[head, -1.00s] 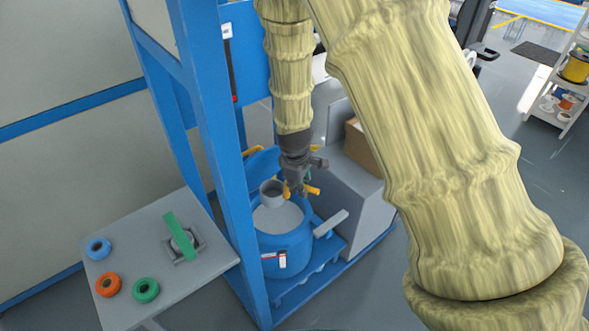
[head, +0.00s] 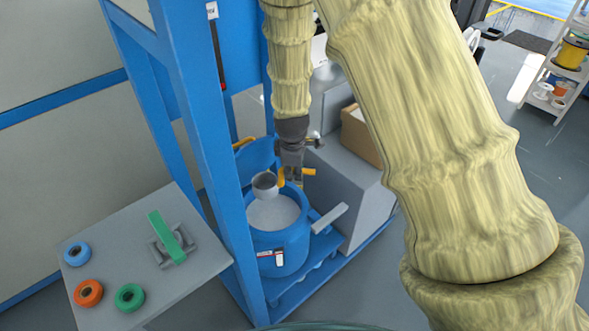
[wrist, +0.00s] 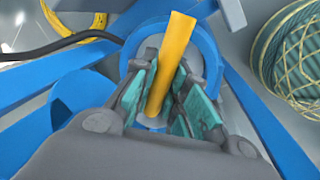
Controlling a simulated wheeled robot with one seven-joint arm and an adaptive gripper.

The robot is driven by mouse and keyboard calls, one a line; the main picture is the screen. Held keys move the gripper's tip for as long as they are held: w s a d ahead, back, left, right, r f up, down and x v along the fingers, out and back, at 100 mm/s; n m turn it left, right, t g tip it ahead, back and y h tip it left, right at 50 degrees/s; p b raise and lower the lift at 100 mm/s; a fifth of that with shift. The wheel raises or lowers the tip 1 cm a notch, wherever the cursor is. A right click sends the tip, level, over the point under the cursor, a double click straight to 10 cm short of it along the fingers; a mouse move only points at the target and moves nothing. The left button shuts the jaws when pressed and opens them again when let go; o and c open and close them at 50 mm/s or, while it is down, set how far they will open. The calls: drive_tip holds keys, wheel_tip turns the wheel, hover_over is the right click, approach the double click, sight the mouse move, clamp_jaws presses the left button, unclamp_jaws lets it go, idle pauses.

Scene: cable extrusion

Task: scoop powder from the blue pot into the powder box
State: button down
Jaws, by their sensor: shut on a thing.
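My gripper (head: 292,178) is shut on the yellow handle (wrist: 172,62) of a scoop, between its teal finger pads (wrist: 168,98) in the wrist view. The scoop's grey cup (head: 265,185) is at the left of the gripper, over the blue pot (head: 280,248), with its open mouth visible. The pot holds pale powder (head: 272,213). The cup overlaps the far side of the powder in the head view, and I cannot tell whether it touches it or what is inside it. The pot's blue rim (wrist: 208,50) also shows in the wrist view. I cannot clearly identify the powder box.
A blue frame post (head: 215,170) stands left of the pot. A grey cabinet (head: 335,170) with a brown box (head: 358,137) stands at the right. A side table (head: 205,262) at lower left carries coloured rings and a green bar. A striped coil (wrist: 295,60) shows at right.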

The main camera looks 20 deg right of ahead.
wheel_tip(320, 180, down, 10)
drive_tip(key=b, duration=0.5)
drive_tip(key=shift+f, duration=0.1)
idle(0.5)
drive_tip(key=shift+f, duration=1.2)
idle(0.7)
